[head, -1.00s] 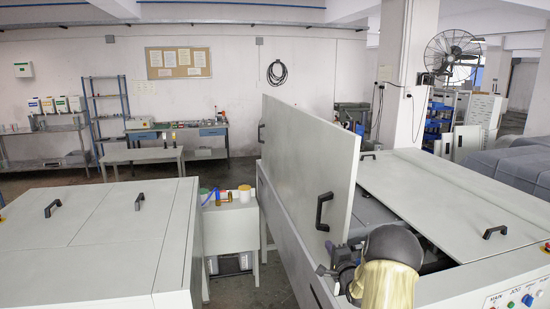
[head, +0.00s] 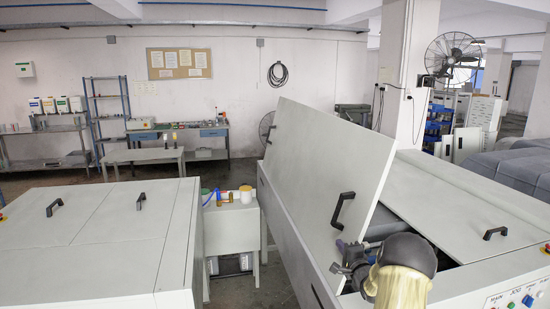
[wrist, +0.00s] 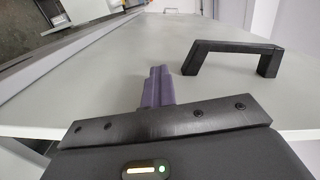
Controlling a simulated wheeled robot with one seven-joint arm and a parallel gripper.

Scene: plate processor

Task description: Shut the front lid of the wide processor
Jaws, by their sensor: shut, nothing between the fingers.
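My gripper (head: 346,262) is at the lid's lower right edge, below the handle. In the wrist view my gripper (wrist: 158,82) is shut, its purple fingers together against or very close to the lid's pale face (wrist: 150,50). I cannot tell if they touch.
The processor's other cover panel (head: 450,200) lies flat at the right with its own handle (head: 495,233). A second grey machine (head: 90,240) stands at the left. A small side table (head: 230,215) with bottles and tubs stands between them.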

